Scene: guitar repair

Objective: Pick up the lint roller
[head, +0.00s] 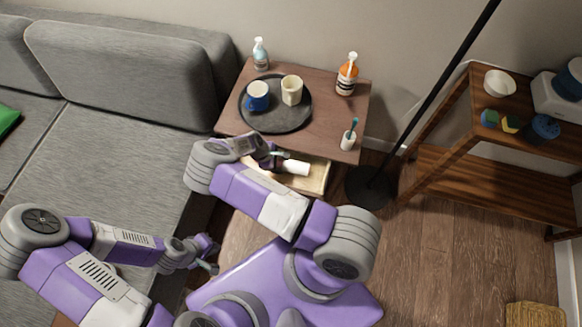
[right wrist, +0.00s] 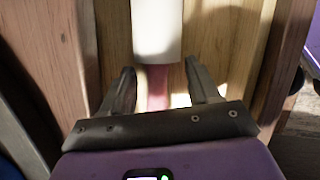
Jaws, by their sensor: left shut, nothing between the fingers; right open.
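The lint roller has a white roll (head: 295,167) and lies in the open drawer (head: 318,181) of the side table. In the right wrist view its white roll (right wrist: 157,32) points away from me, and its pinkish handle (right wrist: 155,88) runs between my fingers. My right gripper (head: 274,158) is open over the drawer, with one finger on each side of the handle; I cannot tell whether either touches it. The handle's near end is hidden behind the gripper body. My left gripper (head: 212,258) is shut and empty, low beside the sofa.
The side table (head: 320,127) holds a dark round tray (head: 273,122) with a blue mug (head: 257,96) and a cream cup (head: 292,90). Two pump bottles (head: 347,74) and a toothbrush cup (head: 348,140) stand around it. A sofa (head: 120,120) is left; a lamp pole (head: 430,100) and shelf (head: 490,185) are right.

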